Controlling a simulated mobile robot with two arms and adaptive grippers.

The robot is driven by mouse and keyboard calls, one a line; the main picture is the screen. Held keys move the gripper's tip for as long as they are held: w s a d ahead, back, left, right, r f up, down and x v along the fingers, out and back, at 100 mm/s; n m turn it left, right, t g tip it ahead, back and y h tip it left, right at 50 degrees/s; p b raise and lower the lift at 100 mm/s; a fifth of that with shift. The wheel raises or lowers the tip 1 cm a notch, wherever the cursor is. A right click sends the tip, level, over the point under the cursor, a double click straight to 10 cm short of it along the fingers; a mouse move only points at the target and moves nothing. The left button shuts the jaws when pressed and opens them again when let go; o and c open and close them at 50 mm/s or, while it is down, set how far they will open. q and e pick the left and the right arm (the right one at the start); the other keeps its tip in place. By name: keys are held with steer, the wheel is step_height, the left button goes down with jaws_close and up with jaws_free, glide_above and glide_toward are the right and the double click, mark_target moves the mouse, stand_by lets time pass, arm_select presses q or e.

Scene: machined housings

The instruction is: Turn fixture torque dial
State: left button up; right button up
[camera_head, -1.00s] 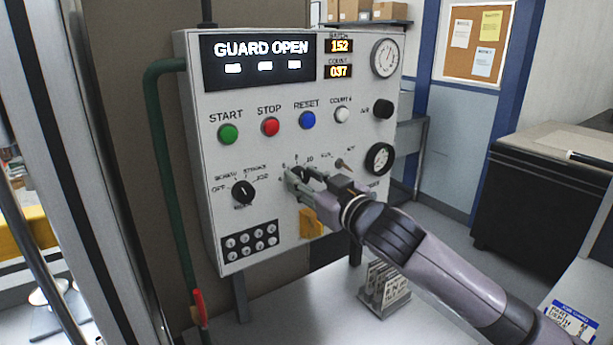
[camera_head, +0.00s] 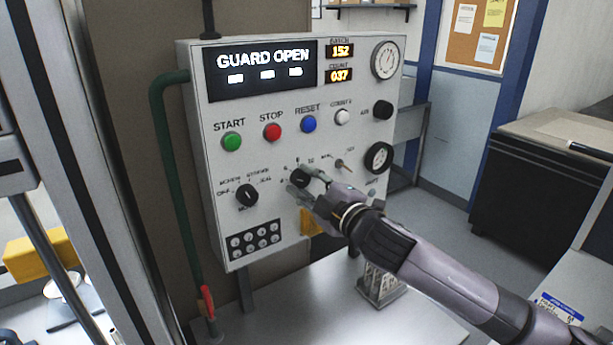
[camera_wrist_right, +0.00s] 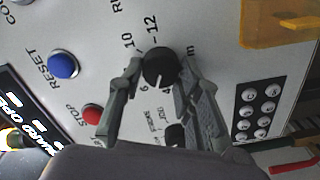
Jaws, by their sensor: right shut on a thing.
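The torque dial is a black round knob (camera_head: 300,177) on the front of a light grey control panel (camera_head: 355,110). It also shows in the right wrist view (camera_wrist_right: 160,68), ringed by numbers, with a white pointer line towards the picture's bottom. My right gripper (camera_head: 307,184) reaches it from the lower right. In the wrist view its two fingers (camera_wrist_right: 160,76) are shut on the dial, one on each side. The exact contact is hard to see. My left gripper is not in view.
A mode selector knob (camera_head: 247,195) sits left of the dial, and a toggle switch (camera_head: 341,164) to its right. Green, red, blue and white buttons are above. A yellow part (camera_head: 312,222) is just below my gripper. A metal holder (camera_head: 380,285) stands on the bench below.

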steer(key=n+p, duration=0.2)
steer(key=n, duration=0.3)
steer(key=shift+f, duration=0.1)
stand_by(0.7)
steer(key=o, duration=1.1)
steer(key=shift+s, duration=0.1)
steer(key=v, duration=1.2)
